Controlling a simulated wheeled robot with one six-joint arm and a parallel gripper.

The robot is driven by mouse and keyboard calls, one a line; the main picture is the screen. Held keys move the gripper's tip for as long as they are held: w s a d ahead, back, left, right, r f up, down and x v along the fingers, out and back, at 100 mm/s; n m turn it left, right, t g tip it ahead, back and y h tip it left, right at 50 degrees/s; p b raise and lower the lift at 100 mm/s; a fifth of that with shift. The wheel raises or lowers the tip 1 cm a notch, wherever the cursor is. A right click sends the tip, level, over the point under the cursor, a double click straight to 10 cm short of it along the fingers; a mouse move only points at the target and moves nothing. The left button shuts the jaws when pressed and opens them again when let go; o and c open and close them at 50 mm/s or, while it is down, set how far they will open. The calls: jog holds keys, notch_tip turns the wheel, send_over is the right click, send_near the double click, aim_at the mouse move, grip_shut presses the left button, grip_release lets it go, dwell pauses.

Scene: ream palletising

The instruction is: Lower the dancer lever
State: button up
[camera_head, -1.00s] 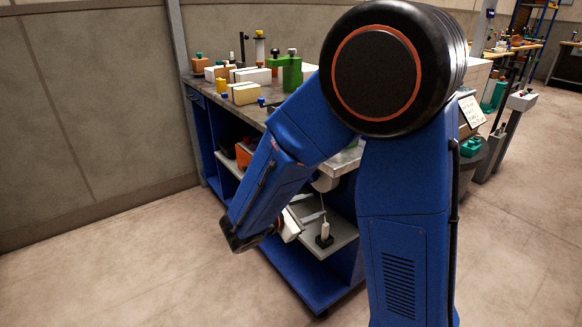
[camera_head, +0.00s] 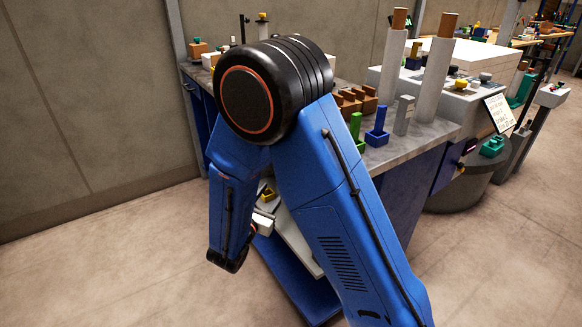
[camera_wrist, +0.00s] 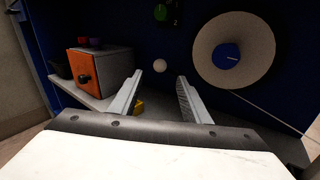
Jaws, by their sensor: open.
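In the wrist view, my gripper (camera_wrist: 160,88) is open, with nothing between its fingers. It points into the dark blue interior under the bench. A small pale ball (camera_wrist: 159,65) shows just beyond the fingertips, between them in the picture; it may be the dancer lever's knob, but no lever arm is clear. A green knob (camera_wrist: 160,12) is above it at the top edge. A large pale reel with a blue hub (camera_wrist: 228,53) is to the right, and a thin pale line runs from it to the lower right. In the head view my arm hides most of this area.
An orange-fronted box (camera_wrist: 90,77) with a dark knob stands on the grey shelf (camera_wrist: 103,103) at left. In the head view, blue and green holders and tall rolls stand on the bench top (camera_head: 405,147). Floor at left is clear.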

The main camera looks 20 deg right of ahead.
jog(key=x, duration=1.6)
grip_shut()
